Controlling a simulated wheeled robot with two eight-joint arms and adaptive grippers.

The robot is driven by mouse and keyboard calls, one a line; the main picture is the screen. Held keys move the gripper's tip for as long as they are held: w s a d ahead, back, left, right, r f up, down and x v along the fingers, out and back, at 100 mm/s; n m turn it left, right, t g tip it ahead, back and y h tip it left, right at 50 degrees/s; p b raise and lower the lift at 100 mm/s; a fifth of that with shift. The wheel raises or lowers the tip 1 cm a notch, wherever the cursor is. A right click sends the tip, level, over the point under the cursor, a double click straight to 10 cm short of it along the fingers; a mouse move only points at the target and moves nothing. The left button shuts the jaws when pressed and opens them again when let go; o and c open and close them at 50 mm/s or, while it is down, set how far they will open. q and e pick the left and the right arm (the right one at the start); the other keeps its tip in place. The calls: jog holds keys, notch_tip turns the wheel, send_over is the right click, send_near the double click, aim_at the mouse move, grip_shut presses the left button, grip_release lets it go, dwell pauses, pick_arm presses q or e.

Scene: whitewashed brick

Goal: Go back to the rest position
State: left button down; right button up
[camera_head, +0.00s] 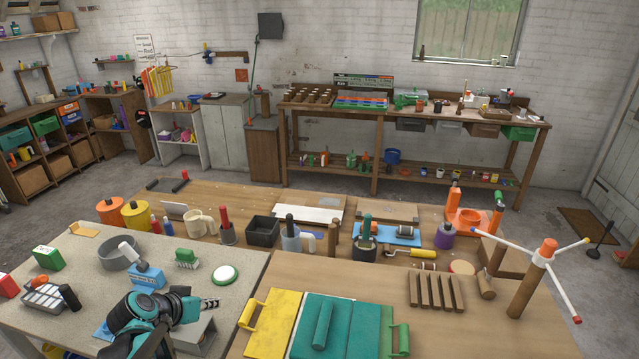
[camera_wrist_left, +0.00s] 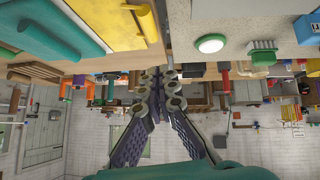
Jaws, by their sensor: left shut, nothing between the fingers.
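My left gripper (camera_head: 208,303) reaches in from the bottom of the head view, in front of the grey table, pointing right. Its arm is black and teal. In the left wrist view, which looks upside down, the two fingers (camera_wrist_left: 160,78) come together at the tips, shut with nothing between them. The gripper is beside the front right part of the grey table (camera_head: 240,262), left of the yellow board (camera_head: 272,318). I cannot tell its exact height above the table. My right gripper is in no view.
A round white-and-green lid (camera_head: 225,274) and a green brush (camera_head: 187,259) lie behind the gripper. A blue box (camera_head: 146,277) stands to its left. Teal boards (camera_head: 345,330) lie on the wooden table to the right. Open floor (camera_head: 215,174) shows behind the tables.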

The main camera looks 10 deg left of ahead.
pick_arm(q)
jog(key=s+d+f+b, duration=0.1)
jog(key=s+d+b, duration=0.1)
jog(key=s+d, duration=0.4)
jog(key=s+d+f+g+y+b, duration=0.1)
jog(key=s+d, duration=0.5)
jog(key=d, duration=0.7)
jog(key=shift+d+f+m+g+b, duration=0.2)
jog(key=shift+f+m+g+b, duration=0.15)
jog(key=shift+b, duration=0.3)
